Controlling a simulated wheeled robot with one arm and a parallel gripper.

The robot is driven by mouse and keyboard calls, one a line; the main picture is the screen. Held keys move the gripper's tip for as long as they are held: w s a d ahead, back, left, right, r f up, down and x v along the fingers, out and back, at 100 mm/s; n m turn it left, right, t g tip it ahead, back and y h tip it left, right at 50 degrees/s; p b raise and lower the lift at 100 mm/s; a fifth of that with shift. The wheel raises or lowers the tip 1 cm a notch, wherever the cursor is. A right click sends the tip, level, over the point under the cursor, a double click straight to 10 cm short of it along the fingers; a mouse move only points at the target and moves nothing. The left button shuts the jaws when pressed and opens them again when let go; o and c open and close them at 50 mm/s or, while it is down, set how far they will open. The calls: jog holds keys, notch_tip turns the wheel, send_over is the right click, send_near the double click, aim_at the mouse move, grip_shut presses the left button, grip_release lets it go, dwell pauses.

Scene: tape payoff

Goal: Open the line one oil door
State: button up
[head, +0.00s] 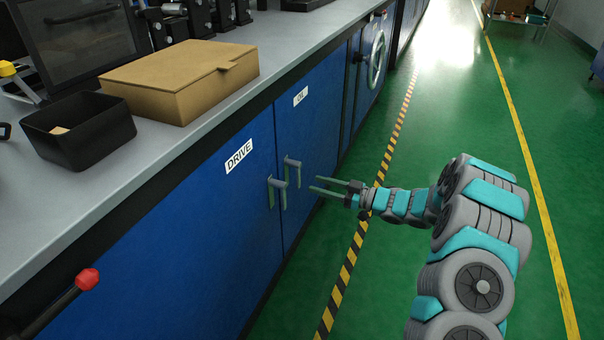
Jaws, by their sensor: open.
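The oil door (322,135) is a blue cabinet panel with a small white label (300,96) that seems to read OIL. It looks shut, flush with the cabinet front. Its grey bar handle (292,184) is upright near the door's left edge. My gripper (321,186) is open and empty, just right of this handle, its two fingers pointing left toward it. I cannot tell whether the fingertips touch the handle; a small gap seems to show.
The DRIVE door (215,215) with its own handle (277,192) adjoins on the left. A handwheel (376,60) sticks out farther along the cabinet. A cardboard box (180,80) and black bin (79,130) stand on the counter. The green floor (470,120) at right is clear.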

aim_at(300, 179)
jog(key=shift+p+x, duration=0.3)
jog(key=shift+x, duration=3.45)
grip_shut()
